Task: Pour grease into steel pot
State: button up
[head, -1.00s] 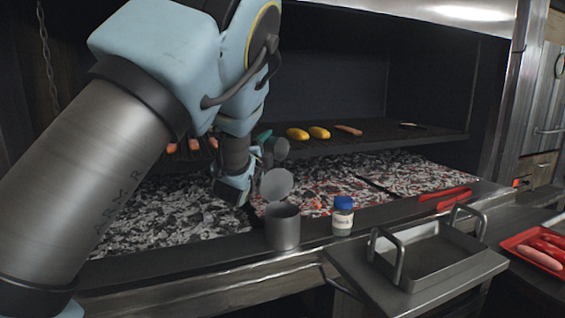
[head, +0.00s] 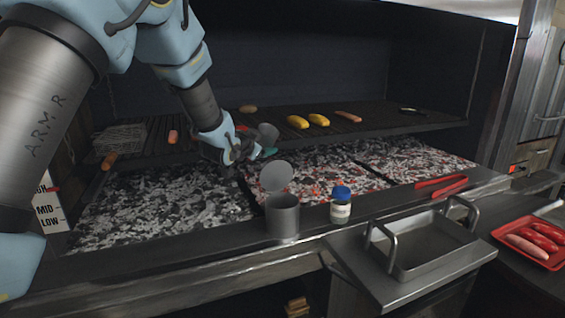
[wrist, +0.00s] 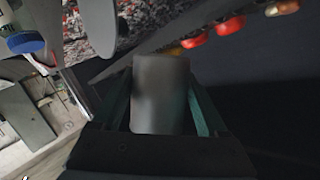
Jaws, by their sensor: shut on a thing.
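My gripper (head: 252,146) is shut on a small grey metal cup (head: 268,133), its green fingers on either side. The cup also shows between the fingers in the wrist view (wrist: 161,93). It is held in the air behind and above the steel pot; its contents are hidden, and I cannot tell how far it tilts. The steel pot (head: 283,216) stands upright on the grill's front ledge, below and slightly right of the cup and apart from it. A round grey lid (head: 276,177) stands raised over the pot's back rim. No grease is visible.
A blue-capped jar (head: 341,206) stands right of the pot. Red tongs (head: 441,187) lie on the ledge. A handled steel tray (head: 425,245) is at front right, beside a red tray of sausages (head: 530,245). Corn (head: 298,121) lies on the grate behind; coals glow below.

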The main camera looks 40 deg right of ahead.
jog(key=w+n+p, duration=0.1)
jog(key=p, duration=0.1)
jog(key=w+n+g+p, duration=0.1)
jog(key=p, duration=0.1)
jog(key=shift+a+f+n+g, duration=0.2)
jog(key=shift+f+n+g, duration=0.1)
jog(key=shift+f, duration=0.05)
jog(key=shift+w+f+y+p, duration=0.25)
jog(key=shift+y+p, duration=0.05)
jog(key=shift+p, duration=0.3)
jog(key=shift+w+f+n+g+p, duration=0.15)
jog(key=shift+f+n+g+p, duration=0.15)
jog(key=shift+f+n+p, duration=0.25)
jog(key=shift+w+f+n+g+p, duration=0.15)
jog(key=shift+f+n+g+p, duration=0.15)
jog(key=shift+f, duration=0.35)
